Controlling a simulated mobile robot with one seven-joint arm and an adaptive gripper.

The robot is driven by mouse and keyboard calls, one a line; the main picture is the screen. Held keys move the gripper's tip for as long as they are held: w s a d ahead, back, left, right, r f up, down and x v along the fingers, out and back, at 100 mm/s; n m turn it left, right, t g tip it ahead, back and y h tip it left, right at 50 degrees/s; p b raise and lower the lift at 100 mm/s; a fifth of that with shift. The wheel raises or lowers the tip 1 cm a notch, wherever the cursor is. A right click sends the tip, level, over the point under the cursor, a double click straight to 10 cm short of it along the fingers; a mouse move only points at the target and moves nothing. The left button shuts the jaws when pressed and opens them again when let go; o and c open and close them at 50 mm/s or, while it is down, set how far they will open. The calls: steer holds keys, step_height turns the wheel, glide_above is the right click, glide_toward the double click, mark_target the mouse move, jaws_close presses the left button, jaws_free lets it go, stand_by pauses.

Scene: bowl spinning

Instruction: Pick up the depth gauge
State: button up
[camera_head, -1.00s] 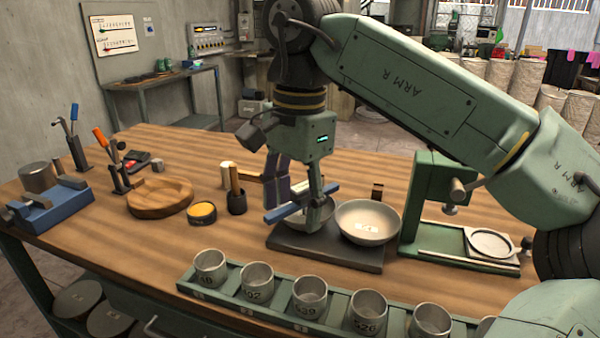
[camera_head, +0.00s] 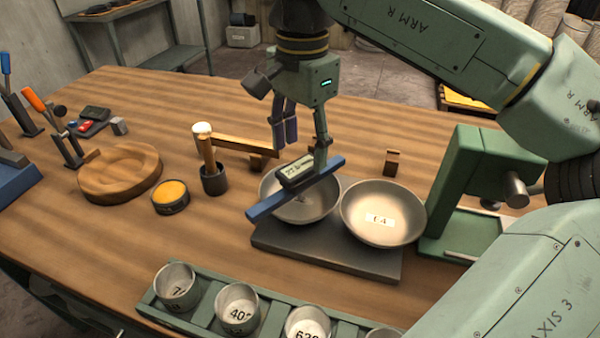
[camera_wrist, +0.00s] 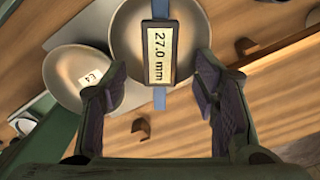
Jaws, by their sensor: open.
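The depth gauge is a blue bar (camera_head: 322,188) with a dark-framed display (camera_head: 296,171). It lies across the rim of the left metal bowl (camera_head: 327,207). My gripper (camera_head: 304,142) is open and empty above the gauge. In the wrist view its two fingers stand on either side of the gauge, apart from it, with the gripper's middle (camera_wrist: 160,95) in line with the bar. The gauge's probe is mostly hidden.
A green stand (camera_head: 463,175) is right; a rack of cups (camera_head: 205,318) is in front. A mallet in a holder (camera_head: 213,180), yellow tin (camera_head: 170,195) and wooden dish (camera_head: 118,190) stand left.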

mark_target(300, 166)
steer(key=shift+s+a+f+p, duration=0.1)
steer(key=shift+f+p, duration=0.75)
steer(key=shift+f, duration=2.3)
steer(key=shift+c, duration=0.4)
jaws_close()
